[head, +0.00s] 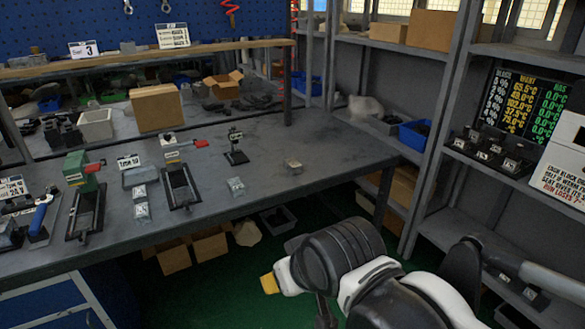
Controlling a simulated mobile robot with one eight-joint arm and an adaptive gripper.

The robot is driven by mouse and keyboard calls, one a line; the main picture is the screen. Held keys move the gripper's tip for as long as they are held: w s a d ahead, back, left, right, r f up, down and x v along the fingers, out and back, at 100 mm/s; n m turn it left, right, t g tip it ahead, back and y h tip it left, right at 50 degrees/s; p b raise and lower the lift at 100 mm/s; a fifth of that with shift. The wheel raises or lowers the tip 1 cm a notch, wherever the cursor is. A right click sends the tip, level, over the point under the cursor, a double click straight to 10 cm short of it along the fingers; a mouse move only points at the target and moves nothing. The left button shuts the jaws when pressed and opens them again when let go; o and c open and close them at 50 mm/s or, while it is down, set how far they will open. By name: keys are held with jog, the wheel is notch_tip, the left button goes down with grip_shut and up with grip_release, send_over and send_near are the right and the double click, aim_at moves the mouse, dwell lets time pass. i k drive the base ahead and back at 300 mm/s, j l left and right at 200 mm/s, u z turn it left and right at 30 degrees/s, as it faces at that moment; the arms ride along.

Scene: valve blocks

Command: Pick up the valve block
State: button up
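A small pale block (293,166) sits alone on the grey workbench (335,150), toward its right end; it is too small to tell for certain that it is a valve block. Several small dark blocks with white labels (496,149) stand on the right-hand shelf, below a display board. My arm reaches in from the lower right, in front of the bench. I cannot make out my gripper's fingers in the head view, and nothing held can be seen.
Two dark trays or fixtures (86,212) (181,187) lie on the bench, with small grey packets (236,186) beside them. A black stand (235,147) stands behind. The display board (522,105) lists WANT and HAS values. The bench around the pale block is clear.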

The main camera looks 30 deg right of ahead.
aim_at(235, 185)
jog(key=i+l, duration=0.15)
jog(key=i, duration=0.3)
jog(key=i+l, duration=0.1)
jog(key=i, duration=0.4)
jog(key=i+l, duration=0.15)
jog(key=i, duration=0.3)
